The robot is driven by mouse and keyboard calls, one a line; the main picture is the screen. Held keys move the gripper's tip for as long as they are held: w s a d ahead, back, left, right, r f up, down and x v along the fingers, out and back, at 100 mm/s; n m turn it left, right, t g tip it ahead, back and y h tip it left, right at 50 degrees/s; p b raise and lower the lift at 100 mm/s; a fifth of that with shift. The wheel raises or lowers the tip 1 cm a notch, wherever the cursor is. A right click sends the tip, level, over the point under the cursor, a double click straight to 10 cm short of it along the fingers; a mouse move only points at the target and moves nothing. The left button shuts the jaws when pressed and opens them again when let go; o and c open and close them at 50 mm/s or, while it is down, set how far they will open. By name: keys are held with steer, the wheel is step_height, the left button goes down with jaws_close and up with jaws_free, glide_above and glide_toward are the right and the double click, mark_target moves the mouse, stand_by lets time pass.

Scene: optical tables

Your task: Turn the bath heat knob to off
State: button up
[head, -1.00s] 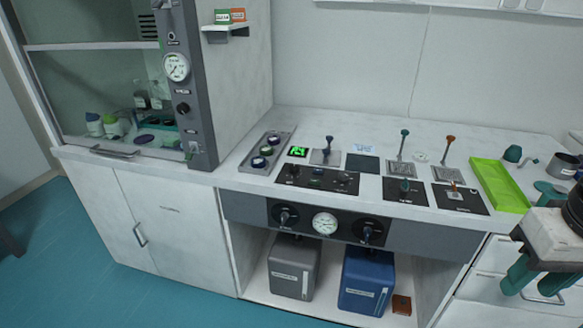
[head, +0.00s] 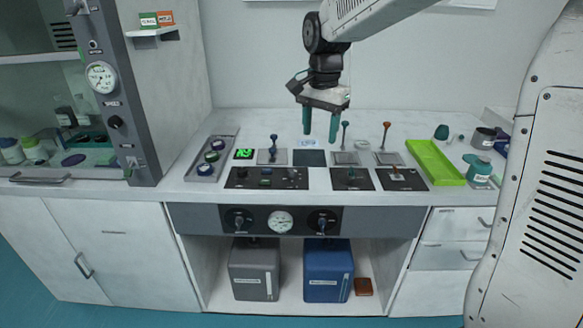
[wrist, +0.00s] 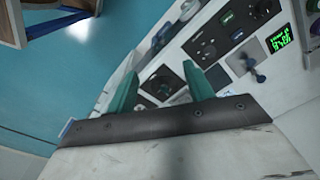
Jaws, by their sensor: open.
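I cannot read which knob is labelled bath heat. A black control panel (head: 266,178) with small knobs and a green-lit part lies on the bench top, in front of a green digital display (head: 244,154). The front fascia has a left black knob (head: 239,220) and a right black knob (head: 322,221), with a round gauge (head: 281,222) between them. My gripper (head: 320,137) is open and empty, pointing down above the back of the bench, apart from every knob. In the wrist view its two teal fingers (wrist: 160,72) are spread, and the control panel (wrist: 228,28) shows beyond them.
Upright levers stand on the bench: a blue one (head: 273,146), a teal one (head: 344,134) and an orange-topped one (head: 384,135). A green tray (head: 434,163) lies at right. A grey box (head: 254,270) and a blue box (head: 328,271) stand below.

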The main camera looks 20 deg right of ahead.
steer(key=w+f+m, duration=0.3)
steer(key=w+f, duration=0.3)
steer(key=w, duration=0.3)
steer(key=m, duration=0.3)
glide_above(292, 170)
steer(key=shift+g, duration=0.3)
step_height(292, 170, down, 7)
steer(key=shift+s+r, duration=0.1)
steer(key=shift+s, duration=0.05)
step_height(292, 170, down, 7)
steer(key=shift+r, duration=0.1)
steer(key=shift+f, duration=0.75)
steer(key=c, duration=1)
